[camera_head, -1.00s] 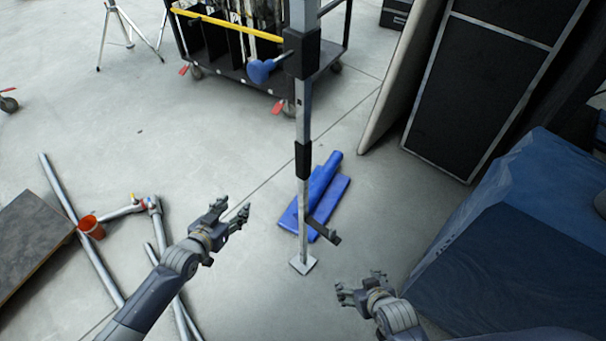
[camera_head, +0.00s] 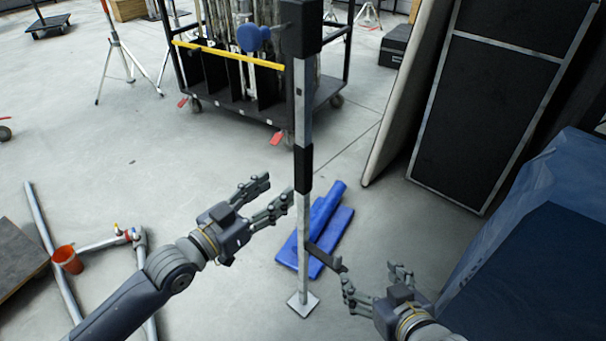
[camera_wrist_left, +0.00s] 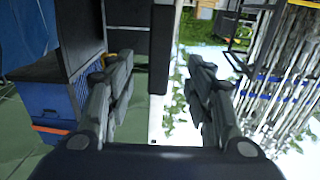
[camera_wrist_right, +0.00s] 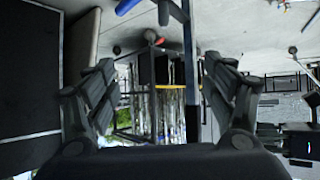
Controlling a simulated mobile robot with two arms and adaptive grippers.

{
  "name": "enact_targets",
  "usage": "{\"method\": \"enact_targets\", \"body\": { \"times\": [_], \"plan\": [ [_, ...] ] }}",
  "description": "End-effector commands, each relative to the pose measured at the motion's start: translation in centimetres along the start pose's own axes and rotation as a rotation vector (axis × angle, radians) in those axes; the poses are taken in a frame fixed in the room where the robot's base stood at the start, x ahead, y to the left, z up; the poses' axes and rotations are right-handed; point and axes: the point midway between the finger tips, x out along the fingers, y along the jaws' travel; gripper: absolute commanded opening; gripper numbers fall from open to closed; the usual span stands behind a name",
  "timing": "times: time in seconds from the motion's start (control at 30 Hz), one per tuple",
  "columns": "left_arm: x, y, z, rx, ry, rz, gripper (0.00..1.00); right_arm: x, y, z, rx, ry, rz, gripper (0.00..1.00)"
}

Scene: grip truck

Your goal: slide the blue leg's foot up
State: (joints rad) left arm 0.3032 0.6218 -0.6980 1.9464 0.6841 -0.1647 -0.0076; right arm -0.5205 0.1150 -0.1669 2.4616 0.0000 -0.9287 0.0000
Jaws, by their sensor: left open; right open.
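A grey metal leg (camera_head: 304,215) stands upright, with a blue knob (camera_head: 252,38) near its top, a black collar (camera_head: 304,167) midway and a dark lever (camera_head: 326,257) low on it. Its square foot plate (camera_head: 303,304) rests on the floor. My left gripper (camera_head: 276,192) is open, just left of the leg below the collar; contact cannot be told. In the left wrist view, a dark upright part (camera_wrist_left: 162,45) shows between its fingers. My right gripper (camera_head: 370,277) is open and empty, right of the lever. The right wrist view shows a dark upright bar (camera_wrist_right: 190,100) ahead.
Blue pieces (camera_head: 326,225) lie on the floor behind the leg. A black wheeled cart (camera_head: 325,92) stands behind it. A blue covered block (camera_head: 545,240) and dark panels (camera_head: 490,100) fill the right.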

Motion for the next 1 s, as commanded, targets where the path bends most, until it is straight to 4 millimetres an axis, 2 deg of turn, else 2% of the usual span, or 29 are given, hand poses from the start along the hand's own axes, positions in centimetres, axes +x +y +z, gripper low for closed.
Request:
{"method": "enact_targets", "body": {
  "times": [0.23, 0.5, 0.73, 1.0],
  "plan": [
    [4.0, 0.0, 0.0, -0.002, 0.004, 0.0, 0.48, 0.5, -0.5, -3.5, -0.001, 0.174, -0.011, 0.77],
    [8.0, 0.0, 0.1, -0.001, 0.0, 0.0, 0.48, -0.1, -1.1, -7.8, 0.0, 0.385, -0.023, 0.77],
    [9.8, 0.0, 0.1, 0.0, -0.001, -0.001, 0.48, -0.8, -1.4, -9.9, 0.002, 0.491, -0.03, 0.77],
    [10.1, 0.0, 0.0, 0.0, -0.001, -0.001, 0.48, -1.1, -1.4, -10.4, 0.002, 0.514, -0.031, 0.77]
  ]
}}
